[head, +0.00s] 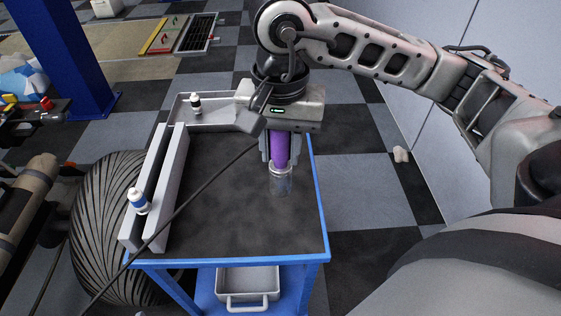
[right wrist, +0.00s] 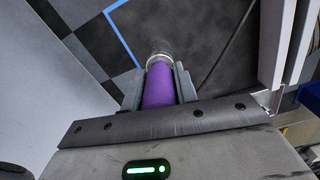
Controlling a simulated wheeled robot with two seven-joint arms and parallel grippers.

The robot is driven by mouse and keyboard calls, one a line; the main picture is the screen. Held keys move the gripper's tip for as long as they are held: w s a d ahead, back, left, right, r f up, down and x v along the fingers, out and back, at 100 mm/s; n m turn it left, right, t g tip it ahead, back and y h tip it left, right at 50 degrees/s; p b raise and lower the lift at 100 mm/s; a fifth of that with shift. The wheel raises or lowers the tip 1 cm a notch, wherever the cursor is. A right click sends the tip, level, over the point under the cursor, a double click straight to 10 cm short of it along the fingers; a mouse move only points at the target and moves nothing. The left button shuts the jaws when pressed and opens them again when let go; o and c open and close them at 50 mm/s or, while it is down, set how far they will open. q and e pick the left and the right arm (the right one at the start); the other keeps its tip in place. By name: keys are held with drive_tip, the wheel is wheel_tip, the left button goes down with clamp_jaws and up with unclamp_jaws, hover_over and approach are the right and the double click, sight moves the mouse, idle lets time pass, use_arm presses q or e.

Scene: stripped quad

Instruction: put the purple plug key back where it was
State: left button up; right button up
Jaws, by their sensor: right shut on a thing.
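The purple plug key (head: 280,152) is upright between the fingers of my right gripper (head: 279,158), which is shut on it. A shiny, see-through-looking grey end (head: 281,182) shows below its purple part, over the dark top of the blue cart (head: 235,225). I cannot tell whether this end touches the top. In the right wrist view the purple key (right wrist: 160,86) lies between both fingers (right wrist: 159,88), with a pale ring at its far end. My left gripper is not in view.
A grey tray (head: 178,114) with a small dark-capped bottle (head: 196,104) is at the cart's back. A thin dark rod (head: 190,198) crosses the view. The cart top's front is clear.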

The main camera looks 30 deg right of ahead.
drive_tip(key=shift+w+d+f, duration=0.3)
drive_tip(key=shift+w+f, duration=0.15)
drive_tip(key=shift+f, duration=0.7)
drive_tip(key=shift+w+d+f, duration=0.35)
drive_tip(key=shift+w+f, duration=0.1)
drive_tip(key=shift+f, duration=0.7)
drive_tip(key=shift+w+d+f, duration=0.3)
drive_tip(key=shift+w+f, duration=0.15)
drive_tip(key=shift+f, duration=0.7)
drive_tip(key=shift+f+b, duration=0.25)
drive_tip(key=shift+b, duration=0.05)
drive_tip(key=o, duration=1.1)
drive_tip(key=shift+r, duration=0.1)
drive_tip(key=p, duration=0.1)
approach(281, 164)
drive_tip(key=w+d+f, duration=0.2)
drive_tip(key=w, duration=0.2)
drive_tip(key=shift+s+d+f, duration=0.1)
drive_tip(key=shift+s+d, duration=0.1)
drive_tip(key=shift+s, duration=0.05)
